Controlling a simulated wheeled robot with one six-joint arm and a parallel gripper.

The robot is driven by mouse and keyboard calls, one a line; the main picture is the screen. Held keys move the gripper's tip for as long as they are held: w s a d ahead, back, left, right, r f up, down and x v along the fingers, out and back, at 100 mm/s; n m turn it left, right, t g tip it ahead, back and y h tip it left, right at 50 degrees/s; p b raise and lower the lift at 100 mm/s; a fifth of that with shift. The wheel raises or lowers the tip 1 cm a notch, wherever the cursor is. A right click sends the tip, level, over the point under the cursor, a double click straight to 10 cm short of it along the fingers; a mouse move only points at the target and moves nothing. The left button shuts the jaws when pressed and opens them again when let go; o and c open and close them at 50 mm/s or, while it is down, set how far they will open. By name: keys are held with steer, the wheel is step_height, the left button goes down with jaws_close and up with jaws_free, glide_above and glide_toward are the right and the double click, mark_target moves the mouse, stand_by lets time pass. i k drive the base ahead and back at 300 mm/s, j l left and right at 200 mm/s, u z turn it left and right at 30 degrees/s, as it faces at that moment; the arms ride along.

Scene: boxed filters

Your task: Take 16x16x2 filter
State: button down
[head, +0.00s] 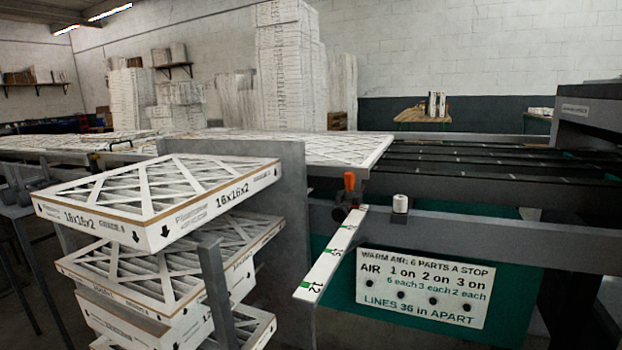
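A 16x16x2 filter (160,196) lies flat on top of a stack at the left front. It has a white frame, a pleated face with diagonal white strips, and "16x16x2" printed on its near edges. More white-framed filters lie below it, such as the second one (165,272); they sit unevenly, and their printed sizes are hard to read. A grey upright post (217,290) stands in front of the stack's right side and hides part of the lower filters. My gripper does not show in this view.
A grey panel (285,185) stands behind the stack. A long table of filters (340,146) runs behind it. At right is a conveyor machine with a measuring bar (330,257), an orange-handled lever (349,182) and a printed sign (420,288). Tall white stacks (290,70) stand by the wall.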

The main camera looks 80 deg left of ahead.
mark_target(146, 206)
steer(key=k+l+u, duration=0.1)
steer(key=u, duration=2.65)
